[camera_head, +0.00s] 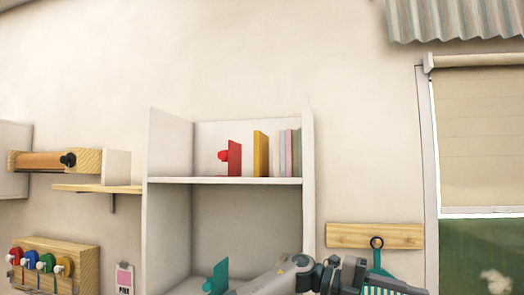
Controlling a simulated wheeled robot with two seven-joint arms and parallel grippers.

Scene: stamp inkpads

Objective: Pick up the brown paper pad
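An upright brown-yellow pad or book (261,153) stands on the upper shelf of the white shelf unit, between a red bookend and several thin books. It is apart from my arm. A grey and black part of one of my arms shows at the bottom edge, right of centre, below the shelf unit. Its dark end (385,281) probably belongs to my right gripper; I cannot make out whether its fingers are open or shut. My other gripper is not visible.
The white shelf unit (225,181) holds a red bookend (234,158) above and a teal bookend (217,278) below. A wooden rack with coloured items (56,264) and a brown roll (40,160) are at left. A teal tool (380,263) hangs from a wooden rail (350,236) at right.

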